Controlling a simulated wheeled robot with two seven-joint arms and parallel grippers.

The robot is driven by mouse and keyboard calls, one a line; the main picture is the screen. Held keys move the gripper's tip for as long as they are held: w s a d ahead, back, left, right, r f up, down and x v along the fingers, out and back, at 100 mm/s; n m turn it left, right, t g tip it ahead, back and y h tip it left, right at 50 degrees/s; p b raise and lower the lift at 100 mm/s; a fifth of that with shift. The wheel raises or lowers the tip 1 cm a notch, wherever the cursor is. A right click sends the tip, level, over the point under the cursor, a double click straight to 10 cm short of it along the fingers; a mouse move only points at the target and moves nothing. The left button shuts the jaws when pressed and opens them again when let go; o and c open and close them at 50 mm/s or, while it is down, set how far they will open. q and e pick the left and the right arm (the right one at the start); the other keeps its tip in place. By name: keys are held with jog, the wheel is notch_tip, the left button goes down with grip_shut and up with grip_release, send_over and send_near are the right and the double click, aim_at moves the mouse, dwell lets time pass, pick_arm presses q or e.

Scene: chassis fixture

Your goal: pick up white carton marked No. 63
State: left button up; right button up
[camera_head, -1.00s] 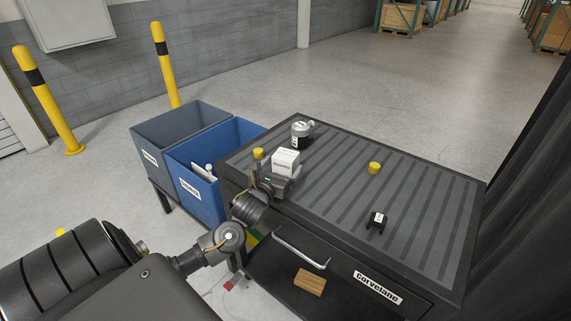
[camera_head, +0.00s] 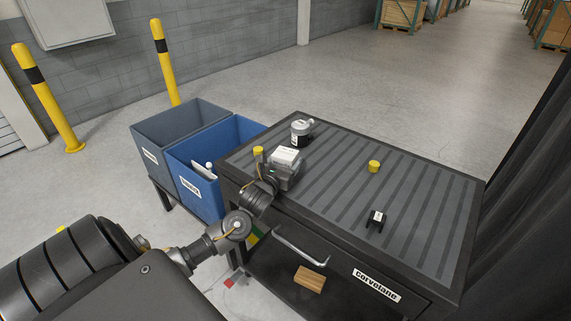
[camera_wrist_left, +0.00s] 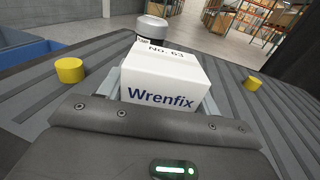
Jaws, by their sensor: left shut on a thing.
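The white carton (camera_head: 287,155) is on the ribbed workbench top near its left edge. In the left wrist view the carton (camera_wrist_left: 163,77) shows "No. 63" on its top and "Wrenfix" on the side facing me. My left gripper (camera_head: 284,168) is shut on the carton, with a grey finger on each side of it. The gripper body hides the carton's lower part, so I cannot tell whether it touches the bench. My right gripper is not in view.
Yellow cylinders (camera_head: 258,151) (camera_head: 374,166) and a small black part (camera_head: 376,219) are on the bench (camera_head: 340,230). A blue bin (camera_head: 205,198) and a grey bin (camera_head: 160,170) stand left. The bench's right half is mostly clear.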

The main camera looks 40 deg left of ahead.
aim_at(285, 153)
pick_arm(q)
jog(key=shift+r, duration=0.45)
notch_tip(285, 153, up, 3)
jog(key=shift+s+f+b, duration=0.1)
jog(key=shift+b, duration=0.35)
jog(key=s+d+r+p, duration=0.1)
jog(key=s+d+r, duration=0.1)
jog(key=s+r, duration=0.2)
jog(key=s+d+r+p, duration=0.1)
jog(key=s+d+r, duration=0.1)
jog(key=s+r, duration=0.3)
jog(key=v, duration=0.4)
jog(key=shift+a+r, duration=0.2)
